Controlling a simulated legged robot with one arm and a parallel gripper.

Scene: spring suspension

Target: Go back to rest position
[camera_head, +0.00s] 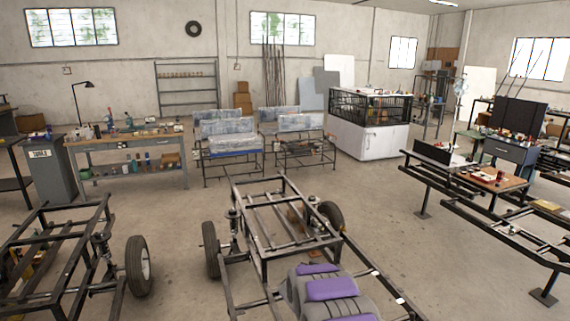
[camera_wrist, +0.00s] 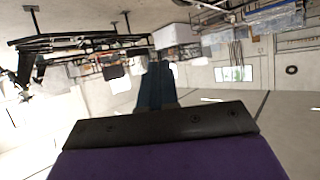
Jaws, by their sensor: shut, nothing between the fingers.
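My gripper (camera_wrist: 157,68) shows in the wrist view as dark blue fingers close together, pointing away from the camera. It is shut with nothing between the fingers and touches nothing. A black bar and a purple part of my own arm fill the bottom of that view. The wrist view is upside down, with the floor at the top. I cannot make out the gripper's fingers in the head view.
A black vehicle frame (camera_head: 262,222) with wheels stands close ahead, and another frame (camera_head: 57,250) is at left. A workbench (camera_head: 130,140) is back left. Metal rails on stands (camera_head: 465,200) are at right. Bare floor lies between them.

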